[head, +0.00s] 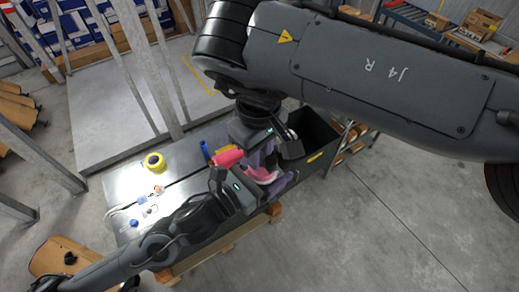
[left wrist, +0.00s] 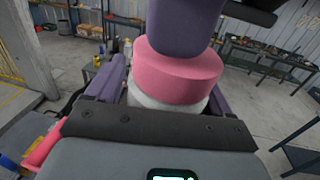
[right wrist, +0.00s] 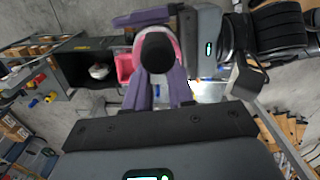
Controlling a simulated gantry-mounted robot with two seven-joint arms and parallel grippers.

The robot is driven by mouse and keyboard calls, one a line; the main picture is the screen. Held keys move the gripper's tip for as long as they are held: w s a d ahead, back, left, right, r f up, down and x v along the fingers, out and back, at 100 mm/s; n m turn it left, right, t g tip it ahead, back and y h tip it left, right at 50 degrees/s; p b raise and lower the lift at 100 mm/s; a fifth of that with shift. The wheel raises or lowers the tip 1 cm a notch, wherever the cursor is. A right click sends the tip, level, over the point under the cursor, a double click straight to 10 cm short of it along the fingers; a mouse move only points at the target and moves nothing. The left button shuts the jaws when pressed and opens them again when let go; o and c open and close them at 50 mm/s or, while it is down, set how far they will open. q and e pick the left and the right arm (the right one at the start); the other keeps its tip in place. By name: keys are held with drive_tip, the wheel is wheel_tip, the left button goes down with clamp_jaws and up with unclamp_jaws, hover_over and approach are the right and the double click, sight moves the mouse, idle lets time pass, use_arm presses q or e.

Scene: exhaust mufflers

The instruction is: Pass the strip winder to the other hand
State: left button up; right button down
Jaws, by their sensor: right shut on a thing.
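The strip winder, a round pink and white piece (head: 262,174), is in the air between my two grippers in the head view. In the left wrist view its pink band (left wrist: 178,75) sits above a white part, with a broad purple piece covering its top. My right gripper (head: 278,168) is shut on it; in the right wrist view the purple fingers (right wrist: 156,85) lie on either side of its dark round end (right wrist: 157,52). My left gripper (left wrist: 165,92) has its purple fingers apart, one on each side of the winder. Contact on the left is unclear.
The grey bench holds a yellow roll (head: 154,162), a blue object (head: 205,149), a pink-red object (head: 229,158) and small parts. A dark bin (head: 316,133) stands at the bench's right end, close to my right gripper.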

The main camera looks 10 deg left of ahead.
use_arm(q)
drive_tip(key=shift+o, duration=0.9)
drive_tip(key=shift+s, duration=0.1)
drive_tip(key=v, duration=1)
drive_tip(key=a+f+n+g+y, duration=0.1)
drive_tip(key=a+f+n+y, duration=0.4)
drive_tip(key=n, duration=0.8)
drive_tip(key=a+f+n+g+y, duration=0.1)
drive_tip(key=a+f+n+y, duration=0.35)
drive_tip(key=n, duration=0.95)
drive_tip(key=s+a+f+n+g+y, duration=0.2)
drive_tip(key=s+f+n+g, duration=0.6)
drive_tip(key=s+f+n, duration=0.5)
drive_tip(key=shift+s+a+f+n, duration=0.25)
drive_tip(key=shift+s+f+n, duration=0.15)
drive_tip(key=shift+n, duration=0.6)
